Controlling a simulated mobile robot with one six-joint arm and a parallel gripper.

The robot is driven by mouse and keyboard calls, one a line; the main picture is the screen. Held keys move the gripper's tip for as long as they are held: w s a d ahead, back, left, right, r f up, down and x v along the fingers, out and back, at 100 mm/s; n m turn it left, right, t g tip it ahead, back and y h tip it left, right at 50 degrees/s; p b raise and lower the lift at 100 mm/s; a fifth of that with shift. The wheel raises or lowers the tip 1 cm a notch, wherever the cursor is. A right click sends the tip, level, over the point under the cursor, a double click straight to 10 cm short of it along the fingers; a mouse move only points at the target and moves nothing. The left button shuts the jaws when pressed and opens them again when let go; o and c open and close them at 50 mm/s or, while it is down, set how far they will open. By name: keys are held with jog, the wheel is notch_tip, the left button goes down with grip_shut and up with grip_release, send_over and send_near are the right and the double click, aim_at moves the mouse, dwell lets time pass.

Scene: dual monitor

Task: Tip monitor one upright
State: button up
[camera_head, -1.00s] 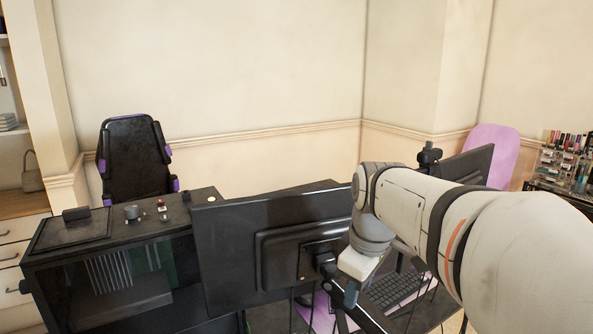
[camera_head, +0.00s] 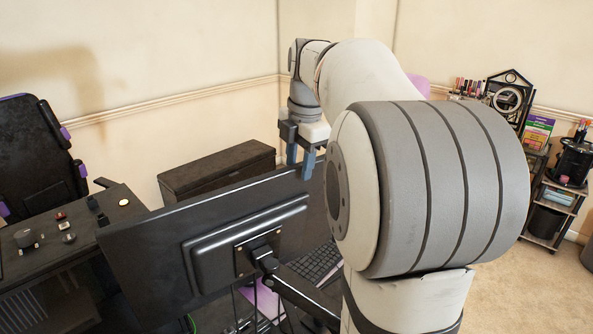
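A black monitor (camera_head: 150,250) shows its back to me, on a mount arm (camera_head: 300,297). Its top edge slopes up to the right in the picture, and the panel looks tilted. My gripper (camera_head: 299,170) is at the monitor's upper right corner, with its two blue fingers pointing down and a gap between them. A second monitor is not visible now; my arm covers much of the right side.
A black desk surface with small knobs (camera_head: 25,239) lies at left, with a black chair (camera_head: 35,150) behind it. A dark box-like piece (camera_head: 215,170) stands behind the monitor. A keyboard (camera_head: 318,263) lies below. A shelf cart (camera_head: 550,210) stands at right beside open carpet.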

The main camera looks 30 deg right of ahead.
jog(key=shift+w+f, duration=0.15)
jog(key=shift+f, duration=0.45)
jog(key=shift+w+f, duration=0.15)
jog(key=shift+f, duration=0.85)
jog(key=shift+c, duration=0.2)
jog(key=shift+s, duration=0.1)
grip_shut()
